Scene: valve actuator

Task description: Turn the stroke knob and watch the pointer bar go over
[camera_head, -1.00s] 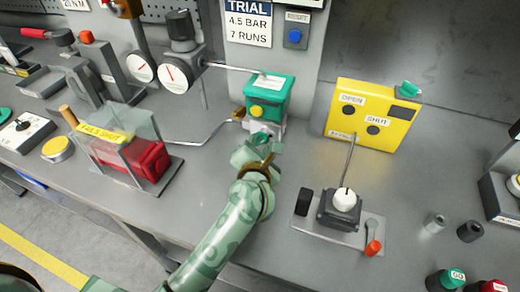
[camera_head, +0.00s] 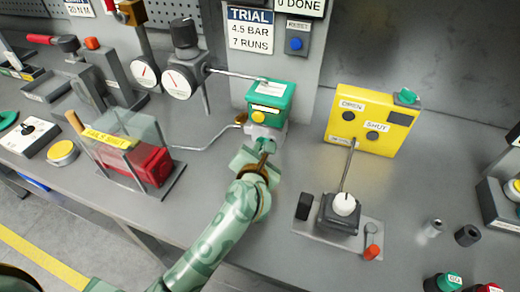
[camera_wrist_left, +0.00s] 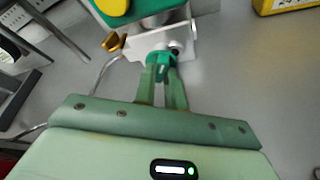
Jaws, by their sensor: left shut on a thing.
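The green actuator box (camera_head: 270,96) stands on a pale valve body (camera_head: 268,133) at the back middle of the bench. A yellow round part (camera_head: 258,116) and a yellow strip (camera_head: 268,107) show on its front; I cannot tell which is the pointer bar. A small teal knob (camera_wrist_left: 160,63) sticks out of the front of the valve body in the left wrist view. My left gripper (camera_wrist_left: 162,72) is shut on this knob, with a finger on each side. In the head view the left gripper (camera_head: 263,150) largely hides the knob. My right gripper is not in view.
A yellow box (camera_head: 372,118) marked OPEN and SHUT stands to the right. In front of it is a black switch block (camera_head: 340,212) with a white knob. A clear guard (camera_head: 120,145) over a red part and two gauges (camera_head: 178,80) are to the left.

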